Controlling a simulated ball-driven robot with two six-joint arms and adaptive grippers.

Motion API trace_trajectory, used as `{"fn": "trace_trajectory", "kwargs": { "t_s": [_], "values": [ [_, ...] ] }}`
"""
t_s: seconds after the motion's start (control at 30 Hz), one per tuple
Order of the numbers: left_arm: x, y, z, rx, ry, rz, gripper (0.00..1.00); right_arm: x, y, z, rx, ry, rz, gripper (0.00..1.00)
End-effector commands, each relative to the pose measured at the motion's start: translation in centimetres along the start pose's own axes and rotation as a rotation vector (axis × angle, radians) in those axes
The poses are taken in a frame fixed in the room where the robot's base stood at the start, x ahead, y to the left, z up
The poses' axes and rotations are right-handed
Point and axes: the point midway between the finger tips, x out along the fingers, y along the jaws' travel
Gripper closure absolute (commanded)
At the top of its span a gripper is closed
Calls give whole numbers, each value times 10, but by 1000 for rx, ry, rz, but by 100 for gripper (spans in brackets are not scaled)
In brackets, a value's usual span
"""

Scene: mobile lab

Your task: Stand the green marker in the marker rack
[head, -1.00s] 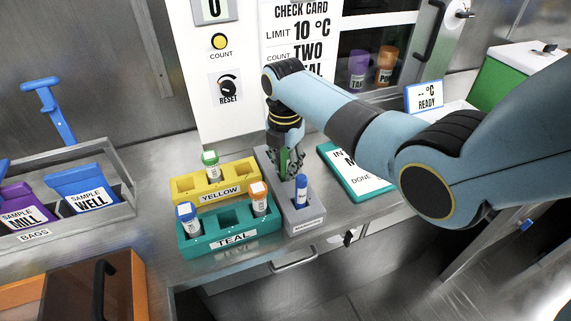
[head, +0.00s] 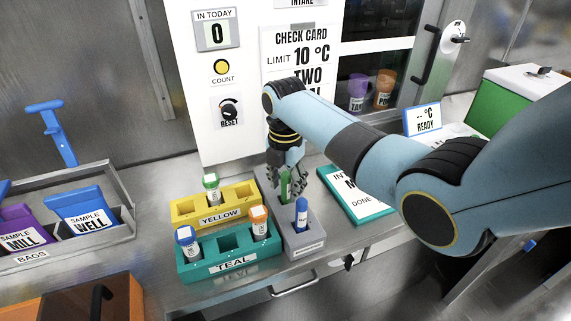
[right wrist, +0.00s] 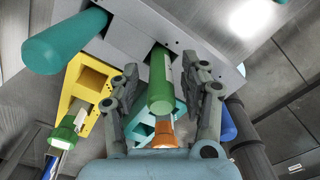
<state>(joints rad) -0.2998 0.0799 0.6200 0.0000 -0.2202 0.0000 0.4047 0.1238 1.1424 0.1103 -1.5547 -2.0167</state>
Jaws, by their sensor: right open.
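The green marker (head: 284,184) stands in the grey marker rack (head: 306,242), towards its back, partly hidden by my right gripper (head: 287,183). In the right wrist view the green marker (right wrist: 160,85) is between the two spread fingers of my right gripper (right wrist: 165,88), with gaps on both sides. Its lower end meets the grey rack (right wrist: 140,38). A blue marker (head: 301,214) stands at the front of the same rack. My left gripper is not in view.
A yellow rack (head: 240,207) with a green-capped tube and a teal rack (head: 204,270) with blue- and orange-capped tubes stand left of the marker rack. A teal-edged card (head: 381,209) lies to its right. A teal cylinder (right wrist: 62,42) shows in the wrist view.

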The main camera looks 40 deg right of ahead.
Motion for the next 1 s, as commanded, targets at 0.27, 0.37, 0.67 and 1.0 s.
{"fn": "trace_trajectory", "kwargs": {
  "t_s": [0.27, 0.37, 0.67, 1.0],
  "values": [
    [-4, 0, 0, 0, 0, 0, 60, -64, 1, 1, 0, -3, 4, 55],
    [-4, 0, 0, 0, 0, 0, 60, -83, 1, 0, 0, -3, 4, 55],
    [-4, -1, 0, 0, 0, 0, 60, -106, 0, 0, 0, 0, 1, 55],
    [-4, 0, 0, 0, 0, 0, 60, -106, 0, 0, 0, 0, 1, 55]
  ]
}}
